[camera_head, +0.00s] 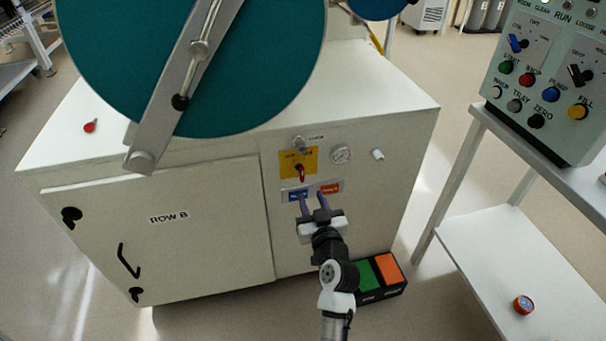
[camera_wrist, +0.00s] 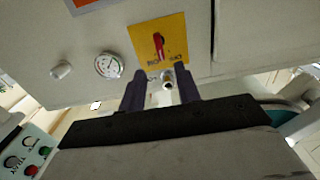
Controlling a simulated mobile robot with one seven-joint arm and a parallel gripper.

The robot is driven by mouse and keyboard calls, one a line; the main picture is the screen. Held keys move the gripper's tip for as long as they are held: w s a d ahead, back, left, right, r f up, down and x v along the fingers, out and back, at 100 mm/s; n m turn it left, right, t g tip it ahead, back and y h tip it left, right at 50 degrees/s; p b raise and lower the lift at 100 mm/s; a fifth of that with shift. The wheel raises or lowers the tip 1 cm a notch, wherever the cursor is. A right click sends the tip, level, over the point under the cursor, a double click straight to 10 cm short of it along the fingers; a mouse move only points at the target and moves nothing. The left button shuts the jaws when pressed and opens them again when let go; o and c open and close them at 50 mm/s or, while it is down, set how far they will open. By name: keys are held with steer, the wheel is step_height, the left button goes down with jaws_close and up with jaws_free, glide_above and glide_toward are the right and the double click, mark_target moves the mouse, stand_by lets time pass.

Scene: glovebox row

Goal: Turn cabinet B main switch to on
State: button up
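The main switch is a red handle (camera_head: 301,173) on a yellow plate (camera_head: 286,169), on the front of the cabinet (camera_head: 215,225) labelled ROW B. In the wrist view the red handle (camera_wrist: 157,44) stands roughly upright on its yellow plate (camera_wrist: 176,27), which appears upside down. My gripper (camera_head: 312,200) is in front of the cabinet, its purple fingers over the blue and orange labels below the plate in the head view. In the wrist view the fingers (camera_wrist: 160,74) are apart, with nothing held between them. They appear clear of the handle. The handle's marked setting is not readable.
A silver knob (camera_head: 299,143) sits above the plate, with a gauge (camera_head: 340,154) and white knob (camera_head: 378,154) to the right. A large teal disc (camera_head: 260,60) overhangs the cabinet top. A button box (camera_head: 388,267) lies low beside my arm; a control panel (camera_head: 545,75) stands right.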

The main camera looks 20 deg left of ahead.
mark_target(303, 175)
steer(key=p+x, duration=0.1)
steer(key=x, duration=0.8)
steer(key=shift+p, duration=0.35)
jaws_close()
